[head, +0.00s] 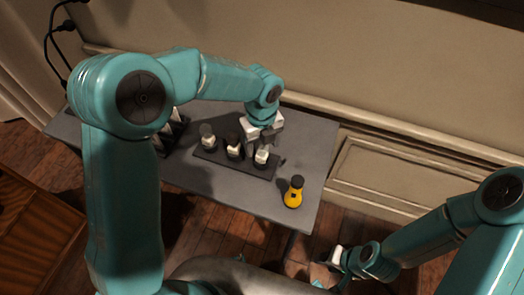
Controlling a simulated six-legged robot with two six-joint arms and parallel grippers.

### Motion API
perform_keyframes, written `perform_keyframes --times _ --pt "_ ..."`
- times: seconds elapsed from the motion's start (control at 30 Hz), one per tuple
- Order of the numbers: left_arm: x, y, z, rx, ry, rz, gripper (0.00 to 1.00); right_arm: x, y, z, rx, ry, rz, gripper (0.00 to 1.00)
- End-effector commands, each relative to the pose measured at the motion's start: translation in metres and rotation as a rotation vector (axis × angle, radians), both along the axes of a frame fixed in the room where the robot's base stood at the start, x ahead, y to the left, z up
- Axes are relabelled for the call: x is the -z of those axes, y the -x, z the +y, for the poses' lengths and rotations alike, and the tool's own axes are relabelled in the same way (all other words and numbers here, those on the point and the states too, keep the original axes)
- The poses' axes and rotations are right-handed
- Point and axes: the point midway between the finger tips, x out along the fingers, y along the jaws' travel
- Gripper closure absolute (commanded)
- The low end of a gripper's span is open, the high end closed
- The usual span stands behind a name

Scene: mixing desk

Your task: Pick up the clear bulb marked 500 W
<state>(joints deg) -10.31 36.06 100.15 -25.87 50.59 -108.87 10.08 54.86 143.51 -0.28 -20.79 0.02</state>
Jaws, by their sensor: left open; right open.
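Three small bulb-like pieces with white parts stand in a row on a dark holder (213,158) on the grey desk: a left one (208,141) with a greyish top, a middle one (233,150) with a dark top, and a right one (262,156). No 500 W marking can be read, and I cannot tell which is the clear bulb. My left gripper (264,138) is open, right above the right piece and partly covering it; I cannot tell whether they touch. My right gripper (327,271) is open and low, off the desk's front right side.
A yellow bottle-like thing (293,196) with a dark top stands near the desk's right front. More white and dark pieces (160,144) are half hidden behind my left arm. The wall runs behind the grey desk (313,140). A wooden cabinet (35,220) stands at left.

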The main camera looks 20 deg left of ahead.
Motion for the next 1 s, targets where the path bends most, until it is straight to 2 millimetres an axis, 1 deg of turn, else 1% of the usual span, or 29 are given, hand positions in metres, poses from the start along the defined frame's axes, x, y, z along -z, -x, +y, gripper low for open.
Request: perform_keyframes --times 0.03,0.13,0.23,0.4,0.43,0.47,0.5,0.57,0.6,0.87,1.0 --pt "0.008 -0.001 0.0 0.0 0.0 0.003 0.32 -0.002 0.0 0.0 0.0 0.0 0.0 0.57" --pt "0.021 -0.001 0.0 0.001 0.0 0.001 0.32 -0.001 0.0 0.0 0.0 0.0 0.0 0.57" --pt "0.025 -0.002 0.0 0.0 0.001 -0.001 0.32 -0.001 0.0 0.0 0.0 0.0 0.0 0.57" --pt "0.026 -0.002 0.0 0.0 0.001 -0.001 0.32 -0.001 0.0 0.0 0.0 0.0 0.0 0.57" --pt "0.025 -0.002 0.0 0.0 0.001 -0.001 0.35 -0.001 0.0 0.0 0.0 0.0 0.0 0.57" --pt "0.025 -0.002 0.0 0.0 0.001 -0.001 0.45 -0.001 0.0 0.0 0.0 0.0 0.0 0.57" --pt "0.025 -0.002 0.0 0.0 0.001 -0.001 0.58 -0.001 0.0 0.0 0.0 0.0 0.0 0.57" --pt "0.025 -0.002 0.0 0.0 0.001 -0.001 0.77 -0.001 0.0 0.0 0.0 0.0 0.0 0.57" --pt "0.025 -0.002 0.0 0.0 0.001 -0.001 0.9 -0.001 0.0 0.0 0.0 0.0 0.0 0.57" --pt "0.025 -0.002 0.0 0.0 0.001 -0.001 0.91 -0.001 0.0 0.0 0.0 0.0 0.0 0.57" --pt "0.019 -0.003 0.0 0.001 0.001 -0.002 0.91 -0.001 0.0 0.0 0.0 0.0 0.0 0.57"
